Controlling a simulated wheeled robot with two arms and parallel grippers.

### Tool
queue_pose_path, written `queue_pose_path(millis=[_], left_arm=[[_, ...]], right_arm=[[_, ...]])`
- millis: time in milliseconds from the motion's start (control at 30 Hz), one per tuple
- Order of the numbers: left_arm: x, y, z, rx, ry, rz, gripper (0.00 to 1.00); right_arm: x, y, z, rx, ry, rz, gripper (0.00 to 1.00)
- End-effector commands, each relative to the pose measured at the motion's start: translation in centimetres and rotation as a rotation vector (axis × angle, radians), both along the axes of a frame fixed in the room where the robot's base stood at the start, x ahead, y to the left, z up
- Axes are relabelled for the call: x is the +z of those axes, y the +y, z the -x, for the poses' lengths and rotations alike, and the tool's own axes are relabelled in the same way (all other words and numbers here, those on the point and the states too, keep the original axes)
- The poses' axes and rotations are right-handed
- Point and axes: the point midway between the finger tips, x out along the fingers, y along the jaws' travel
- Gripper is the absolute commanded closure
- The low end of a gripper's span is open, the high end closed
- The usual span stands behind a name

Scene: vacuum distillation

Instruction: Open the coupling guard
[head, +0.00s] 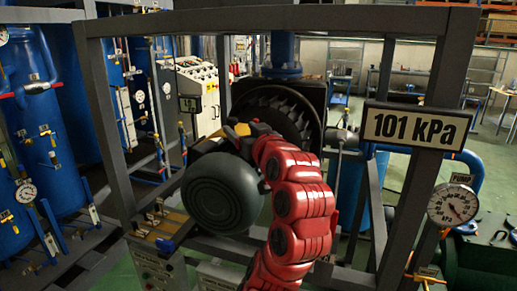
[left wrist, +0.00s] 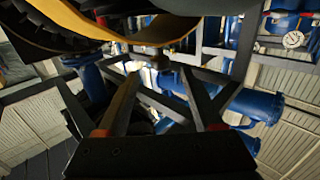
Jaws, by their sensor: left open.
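A yellow curved band (left wrist: 75,18), which looks like the coupling guard, crosses the top left of the left wrist view. In the head view, a small yellow patch (head: 243,129) shows between the round dark motor end (head: 222,193) and the black finned wheel (head: 285,112); it may be the same guard. Most of it is hidden by my red left arm. My left gripper (left wrist: 158,80) is open, its two fingers apart with nothing between them. It is close to the band, but I cannot tell whether they touch. My right gripper is not in view.
A grey frame (head: 105,120) surrounds the machine with uprights and a top bar. A 101 kPa sign (head: 418,126) and a dial gauge (head: 453,205) are on the right. Blue tanks (head: 38,130) stand at left. Blue pipes (left wrist: 257,103) show beyond my fingers.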

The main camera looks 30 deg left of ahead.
Motion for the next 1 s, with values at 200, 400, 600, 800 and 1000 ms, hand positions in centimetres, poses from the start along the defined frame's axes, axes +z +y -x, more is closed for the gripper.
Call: queue_pose_path(millis=[200, 400, 600, 800, 1000], left_arm=[[-0.2, -5.2, 3.0, -0.005, -0.001, 0.000, 0.32], [-0.2, -7.9, 4.6, -0.005, -0.002, 0.001, 0.32], [-0.1, -8.8, 5.3, -0.001, 0.001, 0.001, 0.32], [0.0, -8.8, 5.4, 0.000, 0.001, 0.001, 0.32], [0.0, -8.8, 5.4, 0.000, 0.001, 0.001, 0.32]], right_arm=[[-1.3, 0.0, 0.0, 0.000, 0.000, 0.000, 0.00], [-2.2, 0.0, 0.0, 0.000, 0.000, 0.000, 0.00], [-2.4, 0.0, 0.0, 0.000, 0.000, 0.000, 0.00], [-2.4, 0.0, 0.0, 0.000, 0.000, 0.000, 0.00], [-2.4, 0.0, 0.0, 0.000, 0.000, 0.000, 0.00]])
